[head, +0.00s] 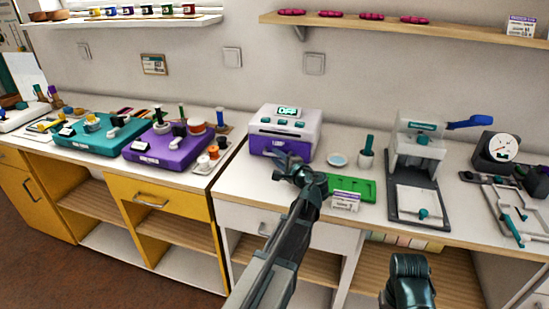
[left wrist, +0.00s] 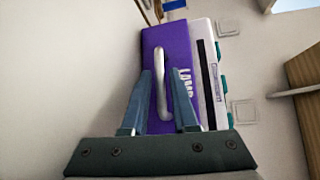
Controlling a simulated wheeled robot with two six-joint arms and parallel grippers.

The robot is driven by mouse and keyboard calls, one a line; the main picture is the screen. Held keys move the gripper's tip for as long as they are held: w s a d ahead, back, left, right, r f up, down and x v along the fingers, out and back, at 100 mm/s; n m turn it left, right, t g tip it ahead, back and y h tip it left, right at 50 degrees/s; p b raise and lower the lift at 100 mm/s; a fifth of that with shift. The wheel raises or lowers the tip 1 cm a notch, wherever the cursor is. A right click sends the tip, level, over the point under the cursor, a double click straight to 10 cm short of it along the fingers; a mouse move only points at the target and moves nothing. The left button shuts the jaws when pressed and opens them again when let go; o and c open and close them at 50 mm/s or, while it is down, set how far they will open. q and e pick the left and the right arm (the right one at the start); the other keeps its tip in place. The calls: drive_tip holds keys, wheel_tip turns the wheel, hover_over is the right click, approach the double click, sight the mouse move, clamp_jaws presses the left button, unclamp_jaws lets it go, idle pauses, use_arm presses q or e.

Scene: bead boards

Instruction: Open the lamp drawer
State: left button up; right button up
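The lamp unit (head: 298,120) is a white box on the white bench with a display on its top. Its purple drawer (head: 270,146) is the lower front part and looks shut. In the left wrist view the purple drawer front (left wrist: 181,50) carries the word LAMP and a pale bar handle (left wrist: 160,90). My left gripper (head: 288,160) is in front of the drawer. In the left wrist view its fingers (left wrist: 163,78) are apart, one on each side of the handle; I cannot tell whether they touch it.
A green tray (head: 362,190) with a label card stands right of my left arm. A small dish (head: 337,160) and a white cup (head: 366,160) stand behind it. A press (head: 415,150) stands further right. Purple (head: 165,150) and teal (head: 100,138) boards lie left.

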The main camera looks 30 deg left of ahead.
use_arm(q)
drive_tip(key=shift+x, duration=1.1)
drive_tip(key=shift+c, duration=0.3)
clamp_jaws()
idle(0.4)
